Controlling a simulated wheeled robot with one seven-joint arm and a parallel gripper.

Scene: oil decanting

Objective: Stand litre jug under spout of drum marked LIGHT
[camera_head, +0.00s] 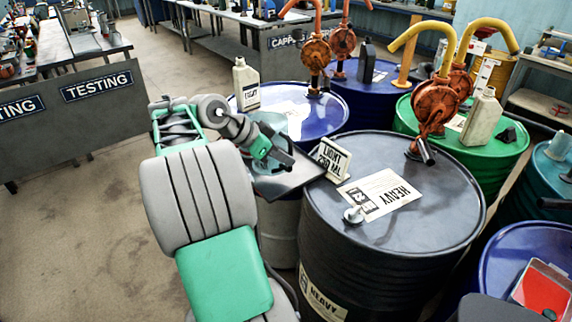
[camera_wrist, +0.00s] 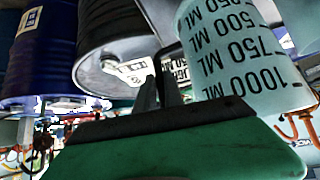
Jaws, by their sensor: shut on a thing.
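No drum shows a readable LIGHT mark. A blue drum (camera_head: 325,118) with a red pump (camera_head: 316,55) stands behind.
A black drum (camera_head: 445,215) marked HEAVY stands close at right. A green drum (camera_head: 510,150) behind carries rusty pumps with yellow spouts (camera_head: 408,35) and a pale can (camera_head: 482,118). Another pale can (camera_head: 246,85) stands on the blue drum. Open floor (camera_head: 80,215) lies left.

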